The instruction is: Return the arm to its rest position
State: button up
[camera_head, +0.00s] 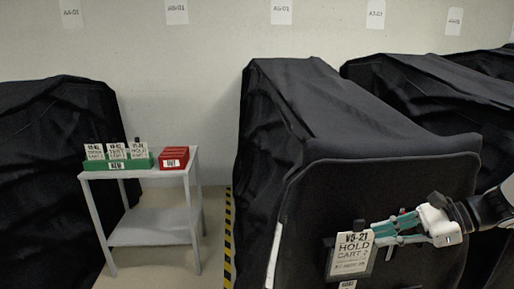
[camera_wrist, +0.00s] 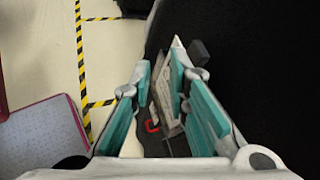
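My gripper (camera_head: 380,234) is at the right of the head view, in front of the covered cart (camera_head: 330,190). Its teal fingertips are at the right edge of a white card (camera_head: 351,258) reading "V5-21 HOLD CART 2". The card sits upright, slightly tilted, in a dark holder on the cart's front. In the wrist view my gripper (camera_wrist: 160,72) has its two fingers spread. The card (camera_wrist: 163,82) shows nearly edge-on between and beyond them, closer to the right finger. Whether a finger touches it I cannot tell.
A grey side table (camera_head: 150,227) stands at the left with a green card rack (camera_head: 118,163) and a red bin (camera_head: 174,158). More black-covered carts stand at far left and right. Yellow-black tape (camera_head: 228,240) marks the floor, which is open between table and cart.

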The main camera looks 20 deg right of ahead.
jog(key=s+a+r+n+g+h, duration=0.1)
jog(key=s+a+r+n+h, duration=0.2)
jog(key=a+n, duration=0.4)
jog(key=s+a+r+n+g+h, duration=0.1)
jog(key=s+a+r+n+h, duration=0.2)
jog(key=a+n, duration=0.5)
jog(key=s+a+r+n+g+h, duration=0.1)
jog(key=s+a+r+n+h, duration=0.2)
jog(key=a, duration=0.7)
jog(key=s+n, duration=0.2)
jog(key=n, duration=0.2)
jog(key=shift+s+r+n+h+p, duration=0.3)
jog(key=shift+n+p, duration=0.05)
jog(key=shift+n, duration=0.05)
jog(key=shift+d, duration=0.1)
